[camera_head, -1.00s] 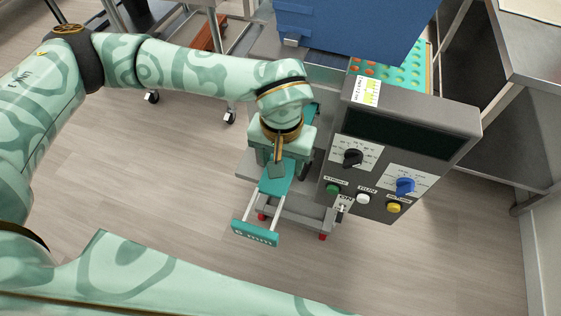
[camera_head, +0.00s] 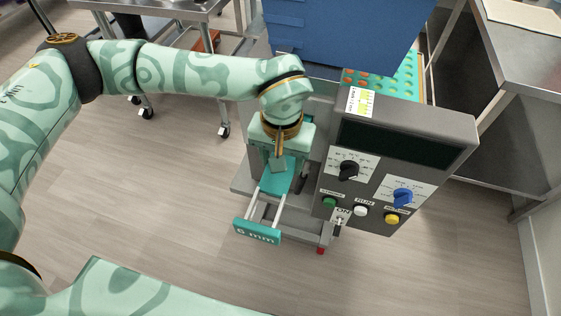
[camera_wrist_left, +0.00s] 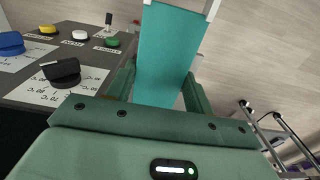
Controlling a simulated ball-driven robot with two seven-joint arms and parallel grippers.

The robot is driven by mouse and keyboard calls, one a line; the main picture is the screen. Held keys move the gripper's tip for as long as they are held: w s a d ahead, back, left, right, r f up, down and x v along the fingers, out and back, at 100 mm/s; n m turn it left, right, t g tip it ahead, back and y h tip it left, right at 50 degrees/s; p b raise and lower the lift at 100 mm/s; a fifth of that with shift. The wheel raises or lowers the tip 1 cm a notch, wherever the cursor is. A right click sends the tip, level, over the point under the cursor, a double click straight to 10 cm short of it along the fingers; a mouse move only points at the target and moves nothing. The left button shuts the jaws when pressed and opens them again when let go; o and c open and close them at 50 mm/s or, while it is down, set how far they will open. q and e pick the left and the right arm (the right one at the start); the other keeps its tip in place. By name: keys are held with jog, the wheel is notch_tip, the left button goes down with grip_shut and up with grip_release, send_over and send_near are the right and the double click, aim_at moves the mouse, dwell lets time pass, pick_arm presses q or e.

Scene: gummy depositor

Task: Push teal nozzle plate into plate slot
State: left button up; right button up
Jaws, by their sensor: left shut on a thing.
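The teal nozzle plate (camera_head: 271,184) lies on the grey frame at the left side of the machine, with two pale rods running to its teal front handle (camera_head: 257,233) marked 6 mm. The handle stands out toward the front of the frame. My left gripper (camera_head: 279,163) is over the plate, shut on it, and hides its far part and the slot. In the left wrist view the teal plate (camera_wrist_left: 168,55) runs between the two green fingers. My right gripper is not in view.
The control panel (camera_head: 385,170) with knobs and buttons stands close to the right of my left gripper. A blue box (camera_head: 345,35) and a teal tray with round pockets (camera_head: 400,80) are behind. A metal cart (camera_head: 190,60) stands at the back left. Floor to the left is free.

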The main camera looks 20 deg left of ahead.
pick_arm(q)
jog(key=shift+w+b, duration=0.8)
jog(key=shift+w, duration=1.3)
jog(key=shift+w+d+b, duration=0.15)
jog(key=shift+w+b, duration=0.8)
jog(key=shift+w, duration=1.2)
jog(key=shift+r, duration=0.1)
jog(key=shift+s+p, duration=0.1)
jog(key=shift+p, duration=0.25)
jog(key=shift+s, duration=0.1)
jog(key=shift+w, duration=0.25)
